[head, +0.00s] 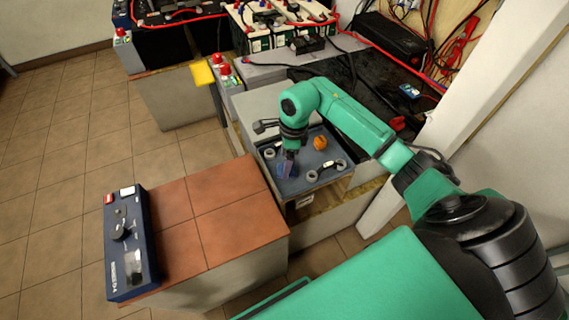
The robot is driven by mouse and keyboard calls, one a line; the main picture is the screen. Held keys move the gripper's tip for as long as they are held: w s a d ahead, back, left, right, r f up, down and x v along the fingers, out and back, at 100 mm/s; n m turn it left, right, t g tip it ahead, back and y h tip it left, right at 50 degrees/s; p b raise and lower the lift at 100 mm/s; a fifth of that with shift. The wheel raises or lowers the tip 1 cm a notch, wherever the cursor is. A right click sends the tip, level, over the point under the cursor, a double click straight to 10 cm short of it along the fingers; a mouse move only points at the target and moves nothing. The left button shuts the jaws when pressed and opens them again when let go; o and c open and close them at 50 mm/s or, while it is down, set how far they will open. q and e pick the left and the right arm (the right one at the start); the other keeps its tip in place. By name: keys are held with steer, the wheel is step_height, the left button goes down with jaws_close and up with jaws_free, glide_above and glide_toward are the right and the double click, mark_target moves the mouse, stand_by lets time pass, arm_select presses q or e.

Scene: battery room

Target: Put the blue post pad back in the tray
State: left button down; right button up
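The blue-grey tray (305,186) stands on a low cabinet right of centre, with small parts in it. My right gripper (287,168) points down over the tray's left part. A small bluish-purple piece (284,171), possibly the blue post pad, shows at its fingertips. It is too small to tell whether the fingers are shut on it, or whether it touches the tray floor. My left gripper is not in view.
An orange round part (320,142), grey rings (312,176) and a black part (340,164) lie in the tray. A blue device (130,243) sits on the tiled block in front, whose top (215,225) is otherwise clear. Batteries and cables stand behind.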

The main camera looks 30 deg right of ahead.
step_height(320, 180, up, 10)
steer(key=d, duration=0.1)
steer(key=shift+s+b, duration=0.25)
steer(key=shift+b, duration=0.1)
steer(key=shift+f, duration=0.1)
